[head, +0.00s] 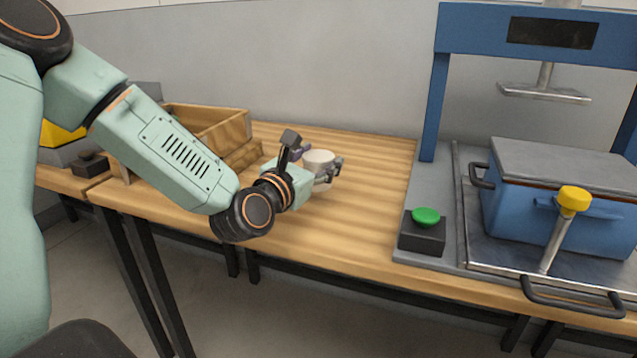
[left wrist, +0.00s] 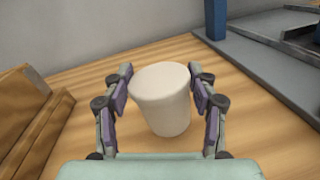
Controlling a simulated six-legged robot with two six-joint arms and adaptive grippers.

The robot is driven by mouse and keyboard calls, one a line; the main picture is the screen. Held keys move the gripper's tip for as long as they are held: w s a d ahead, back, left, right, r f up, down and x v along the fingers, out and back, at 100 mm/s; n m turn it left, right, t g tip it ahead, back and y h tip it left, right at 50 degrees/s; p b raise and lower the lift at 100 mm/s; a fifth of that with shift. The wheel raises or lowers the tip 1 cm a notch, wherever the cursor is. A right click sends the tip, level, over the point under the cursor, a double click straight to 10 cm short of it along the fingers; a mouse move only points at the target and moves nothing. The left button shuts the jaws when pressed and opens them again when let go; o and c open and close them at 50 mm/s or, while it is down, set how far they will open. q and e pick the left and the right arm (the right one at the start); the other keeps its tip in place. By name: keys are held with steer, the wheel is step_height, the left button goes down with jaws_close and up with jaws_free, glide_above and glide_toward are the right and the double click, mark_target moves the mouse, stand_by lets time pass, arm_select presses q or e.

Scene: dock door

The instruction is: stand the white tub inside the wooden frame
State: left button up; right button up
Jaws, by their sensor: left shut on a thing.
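The white tub (head: 319,158) is between the fingers of my left gripper (head: 313,160), above the wooden table's middle. In the left wrist view the tub (left wrist: 163,100) is roughly upright, with a finger against each side. My left gripper (left wrist: 161,88) is shut on it. I cannot tell whether its base touches the table. A wooden box-like structure (head: 222,122), which looks like the wooden frame, stands to the left of the tub, partly hidden by my left arm. Its edge also shows in the left wrist view (left wrist: 22,98). My right gripper is not in view.
A blue press (head: 441,95) stands on the right, with a blue lidded box (head: 560,215), a green button (head: 426,216) and a yellow-knobbed lever (head: 574,199). The table (head: 365,200) is clear between the tub and the press. A wall is behind.

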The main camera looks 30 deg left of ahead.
arm_select(q)
steer(key=shift+s+f, duration=0.15)
steer(key=shift+f, duration=0.25)
step_height(320, 180, down, 2)
steer(key=shift+s+d+f+b, duration=0.1)
steer(key=shift+b, duration=0.65)
steer(key=shift+w+f, duration=0.2)
steer(key=shift+w, duration=0.1)
steer(key=shift+s, duration=0.25)
steer(key=o, duration=0.8)
steer(key=shift+f, duration=0.1)
steer(key=o, duration=0.3)
steer(key=shift+w, duration=0.15)
steer(key=shift+o, duration=0.8)
